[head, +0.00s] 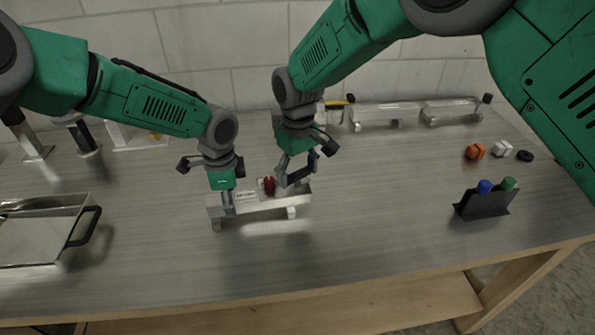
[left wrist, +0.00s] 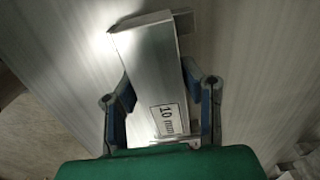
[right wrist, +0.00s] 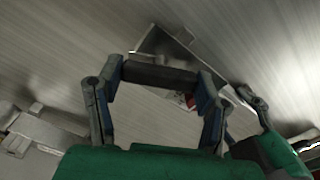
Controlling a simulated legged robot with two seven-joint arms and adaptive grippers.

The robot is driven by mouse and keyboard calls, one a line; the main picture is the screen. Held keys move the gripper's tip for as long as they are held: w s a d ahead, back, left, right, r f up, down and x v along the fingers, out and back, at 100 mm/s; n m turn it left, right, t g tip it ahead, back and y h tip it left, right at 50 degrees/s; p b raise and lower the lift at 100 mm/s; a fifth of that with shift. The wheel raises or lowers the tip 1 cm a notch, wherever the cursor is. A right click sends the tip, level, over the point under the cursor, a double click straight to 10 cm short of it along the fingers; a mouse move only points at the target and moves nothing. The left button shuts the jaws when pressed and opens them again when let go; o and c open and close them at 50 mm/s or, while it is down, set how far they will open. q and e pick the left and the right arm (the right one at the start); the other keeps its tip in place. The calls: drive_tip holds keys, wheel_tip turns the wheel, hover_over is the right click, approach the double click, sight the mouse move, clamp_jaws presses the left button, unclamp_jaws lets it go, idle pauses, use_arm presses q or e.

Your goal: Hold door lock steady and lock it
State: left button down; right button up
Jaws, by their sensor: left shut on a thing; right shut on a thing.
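The door lock (head: 265,206) is a pale metal bar with small feet, a red part (head: 269,185) on top and a "10 mm" label in the left wrist view (left wrist: 152,62). It lies on the table in front of me. My left gripper (head: 228,204) is shut around its left end, one finger on each side. My right gripper (head: 297,180) is over its right end. In the right wrist view a dark bar (right wrist: 158,73) spans between the right fingertips. I cannot tell how this bar joins the lock.
A metal tray (head: 45,225) with a black handle stands at the left. Similar metal bars (head: 385,112) lie at the back right. A black holder (head: 483,205) with blue and green tops stands at the right, near small orange, white and black pieces (head: 475,151). The front middle is clear.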

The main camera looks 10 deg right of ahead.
sight(298, 171)
drive_tip(key=m, duration=0.4)
drive_tip(key=shift+w+m, duration=0.1)
drive_tip(key=shift+m, duration=0.3)
idle(0.4)
drive_tip(key=o, duration=1.2)
wheel_tip(298, 171, up, 12)
use_arm(q)
drive_tip(key=c, duration=1)
unclamp_jaws()
drive_tip(key=shift+o, duration=0.2)
